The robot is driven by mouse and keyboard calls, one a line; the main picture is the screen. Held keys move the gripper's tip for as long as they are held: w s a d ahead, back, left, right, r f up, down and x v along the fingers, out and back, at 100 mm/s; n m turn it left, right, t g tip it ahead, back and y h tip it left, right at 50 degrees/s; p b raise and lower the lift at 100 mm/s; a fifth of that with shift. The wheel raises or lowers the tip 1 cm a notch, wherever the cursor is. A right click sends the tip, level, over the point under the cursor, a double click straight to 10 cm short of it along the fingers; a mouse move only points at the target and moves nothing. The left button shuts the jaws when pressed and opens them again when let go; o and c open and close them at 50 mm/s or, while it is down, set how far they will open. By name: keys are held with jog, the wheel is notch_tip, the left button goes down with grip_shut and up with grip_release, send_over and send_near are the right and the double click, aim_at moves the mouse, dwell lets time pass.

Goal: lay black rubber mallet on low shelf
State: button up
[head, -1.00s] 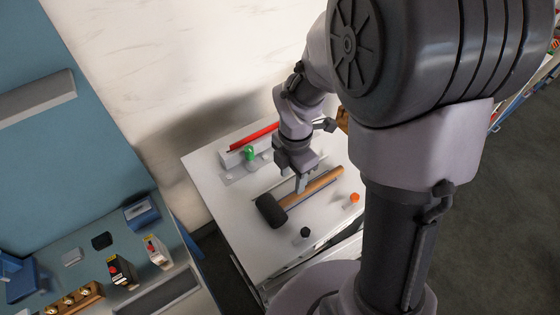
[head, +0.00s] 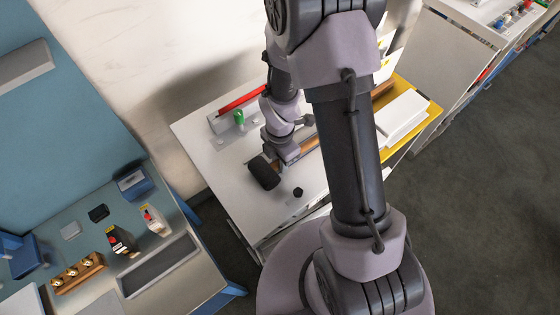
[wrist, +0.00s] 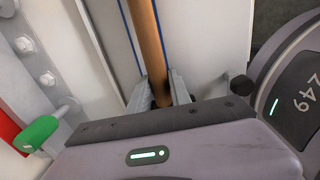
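The black rubber mallet lies on a white table top; its black head (head: 264,172) is at the left end and its wooden handle (head: 308,146) runs up to the right, partly behind my arm. My gripper (head: 284,160) is low over the table, at the handle near the head. In the wrist view the handle (wrist: 147,40) passes between my two fingers (wrist: 160,90), one on each side. I cannot tell whether they press on it. I cannot make out which surface is the low shelf.
A green knob (head: 239,117) and a red bar (head: 242,100) stand behind the gripper. A small black knob (head: 298,192) is in front of the mallet. A blue-grey bench with boxes (head: 118,238) is at the left. Open floor (head: 470,200) lies at the right.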

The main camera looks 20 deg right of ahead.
grip_shut()
jog(key=shift+w, duration=0.1)
dwell(1.0)
